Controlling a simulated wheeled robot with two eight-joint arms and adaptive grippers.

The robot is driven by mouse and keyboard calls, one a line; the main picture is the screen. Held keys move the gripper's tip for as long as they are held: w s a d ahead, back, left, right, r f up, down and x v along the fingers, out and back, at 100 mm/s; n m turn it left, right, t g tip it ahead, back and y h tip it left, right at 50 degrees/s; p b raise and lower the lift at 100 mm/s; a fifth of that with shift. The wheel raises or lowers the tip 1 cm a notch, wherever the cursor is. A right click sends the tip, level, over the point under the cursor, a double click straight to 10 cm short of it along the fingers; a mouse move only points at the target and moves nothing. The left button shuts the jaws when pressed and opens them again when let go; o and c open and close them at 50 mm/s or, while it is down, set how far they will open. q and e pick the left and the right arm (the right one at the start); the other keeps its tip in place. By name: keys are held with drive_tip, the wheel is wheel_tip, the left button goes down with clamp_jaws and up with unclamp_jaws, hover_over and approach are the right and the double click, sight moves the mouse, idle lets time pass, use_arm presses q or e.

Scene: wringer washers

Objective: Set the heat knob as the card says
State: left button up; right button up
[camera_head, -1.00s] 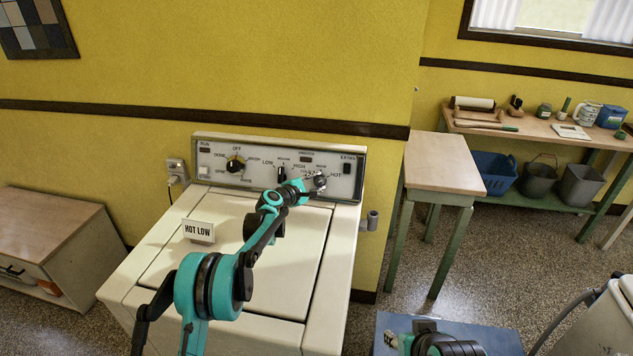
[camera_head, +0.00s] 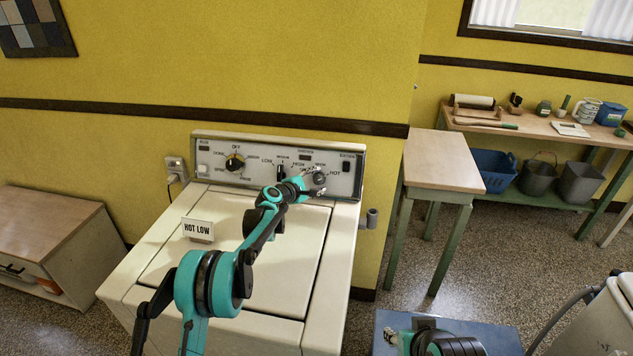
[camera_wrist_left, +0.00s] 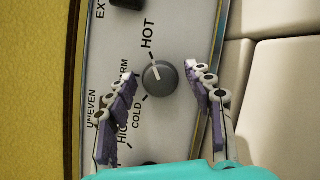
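The card (camera_head: 197,230) stands on the machine's lid and reads HOT LOW. The round grey heat knob (camera_head: 319,178) is at the right of the control panel, by the HOT label. In the left wrist view the knob (camera_wrist_left: 160,77) has a white line that looks turned to the HOT mark; WARM and COLD are also marked. My left gripper (camera_head: 314,191) is just in front of the panel. In the wrist view its fingers (camera_wrist_left: 163,85) are spread on either side of the knob, with gaps. My right gripper (camera_head: 425,325) shows only partly, low in the head view.
The white washer's panel (camera_head: 215,182) also carries a black OFF dial (camera_head: 235,163), a LOW-to-HIGH selector (camera_head: 282,174) and an EXTRA switch (camera_head: 346,168). A small wooden table (camera_head: 440,163) stands to the right. A low cabinet (camera_head: 45,235) is at the left.

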use_arm(q)
drive_tip(key=v, duration=1.2)
drive_tip(key=s+a+r+m+g+y, duration=0.1)
drive_tip(key=s+r+m+g+y, duration=0.3)
drive_tip(key=s, duration=0.7)
drive_tip(key=s+a+r+m+t+h, duration=0.15)
drive_tip(key=s+m, duration=0.35)
drive_tip(key=s, duration=0.6)
drive_tip(key=s+a+f+m+g+y, duration=0.1)
drive_tip(key=s+a+f+m+y, duration=0.1)
drive_tip(key=s, duration=0.6)
drive_tip(key=s+a+f+m+y, duration=0.2)
drive_tip(key=s+a+m, duration=0.1)
drive_tip(key=s, duration=0.5)
drive_tip(key=s+a+f+m+g+y, duration=0.1)
drive_tip(key=s+a+f+m+y, duration=0.1)
drive_tip(key=s, duration=0.6)
drive_tip(key=shift+a+f+m+g, duration=0.4)
drive_tip(key=shift+a+f, duration=0.15)
drive_tip(key=shift+a, duration=0.2)
